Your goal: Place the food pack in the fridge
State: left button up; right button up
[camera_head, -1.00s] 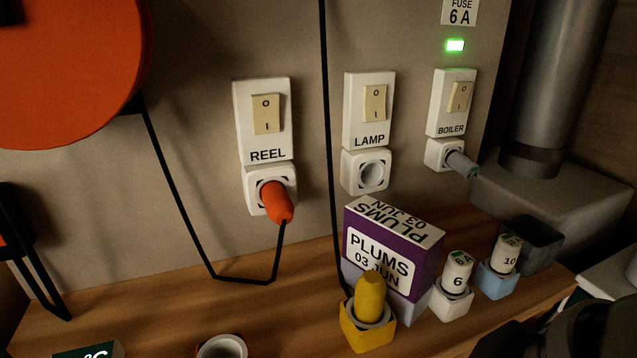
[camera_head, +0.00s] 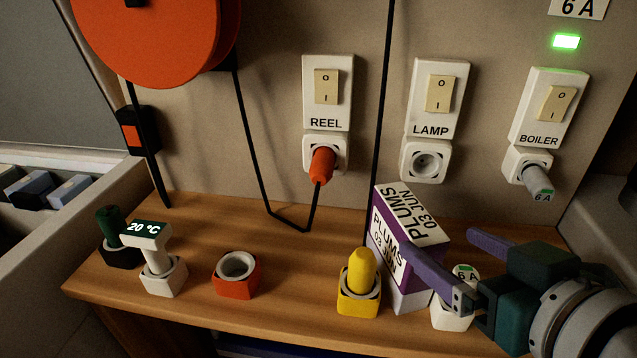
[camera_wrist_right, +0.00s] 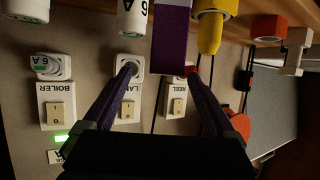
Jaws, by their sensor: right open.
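The food pack is a purple and white box (camera_head: 382,236) marked PLUMS 03 JUN. It stands on the wooden shelf behind the yellow plug in the head view. My right gripper (camera_head: 438,242) is open at the pack, with one finger across its labelled front and the other beyond its right side. In the right wrist view the open fingers (camera_wrist_right: 160,73) point toward the purple pack (camera_wrist_right: 170,36), which lies ahead between their lines. Contact cannot be told. At the left is an open pale-walled bin (camera_head: 98,220) holding several blocks; I cannot tell if it is the fridge. My left gripper is not in view.
A yellow plug (camera_head: 361,270) stands close left of the pack, and a white holder (camera_head: 452,314) close right. A red holder (camera_head: 237,275) and a 20 °C plug (camera_head: 150,236) stand further left. A black cord (camera_head: 384,120) hangs behind the pack.

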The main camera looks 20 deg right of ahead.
aim_at(437, 239)
jog(key=x, duration=0.3)
jog(key=shift+w+a+f, duration=0.1)
jog(key=shift+w, duration=0.3)
jog(key=x, duration=0.1)
jog(key=b+x, duration=0.1)
jog(key=x, duration=0.2)
jog(key=shift+a+f+b, duration=0.25)
jog(key=shift+a+b, duration=0.05)
jog(key=shift+a, duration=0.05)
jog(key=shift+w+d+f, duration=0.1)
jog(key=shift+w+f, duration=0.05)
jog(key=shift+w, duration=0.4)
jog(key=shift+c, duration=0.5)
jog(key=c, duration=0.8)
grip_shut()
